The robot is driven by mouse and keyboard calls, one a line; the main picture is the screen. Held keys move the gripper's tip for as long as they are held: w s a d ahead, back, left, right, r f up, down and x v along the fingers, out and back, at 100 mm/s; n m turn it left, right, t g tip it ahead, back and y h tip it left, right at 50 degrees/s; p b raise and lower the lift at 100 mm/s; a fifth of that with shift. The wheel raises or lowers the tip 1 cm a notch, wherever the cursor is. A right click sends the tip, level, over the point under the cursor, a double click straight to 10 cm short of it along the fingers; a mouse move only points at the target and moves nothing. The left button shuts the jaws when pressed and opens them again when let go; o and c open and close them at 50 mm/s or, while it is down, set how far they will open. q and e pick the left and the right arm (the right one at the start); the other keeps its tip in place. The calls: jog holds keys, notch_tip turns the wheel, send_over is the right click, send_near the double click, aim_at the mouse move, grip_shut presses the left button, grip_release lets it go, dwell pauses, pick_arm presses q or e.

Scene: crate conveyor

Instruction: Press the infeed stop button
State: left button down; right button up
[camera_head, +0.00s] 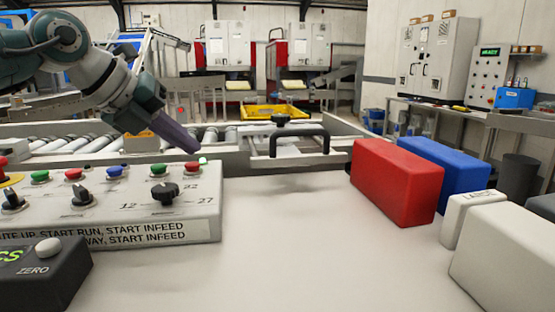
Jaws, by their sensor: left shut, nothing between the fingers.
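A grey control panel (150,205) stands at the left on the light table. Its top row holds a red button (192,171) at the right end, a green one (158,170), a blue one (115,171), another red one (73,174) and a green one (40,176). I cannot read which is the infeed stop button. My left gripper (190,143) is shut and empty, pointing down and right. In the picture its tip is just above the right-end red button, apart from it. My right gripper is out of view.
A red block (397,182), a blue block (445,165) and pale blocks (510,250) stand at the right. A black knob (165,192) sits in front of the buttons. A roller conveyor (90,143) and yellow crate (255,113) are behind. The table's middle is clear.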

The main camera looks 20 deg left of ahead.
aim_at(187, 166)
pick_arm(q)
jog(key=shift+f, duration=0.45)
jog(key=shift+f+b, duration=0.45)
jog(key=shift+f, duration=0.05)
dwell(1.0)
jog(key=shift+r+p, duration=0.9)
jog(key=shift+r, duration=0.1)
notch_tip(187, 166, up, 5)
jog(key=p, duration=0.4)
jog(key=shift+p, duration=0.35)
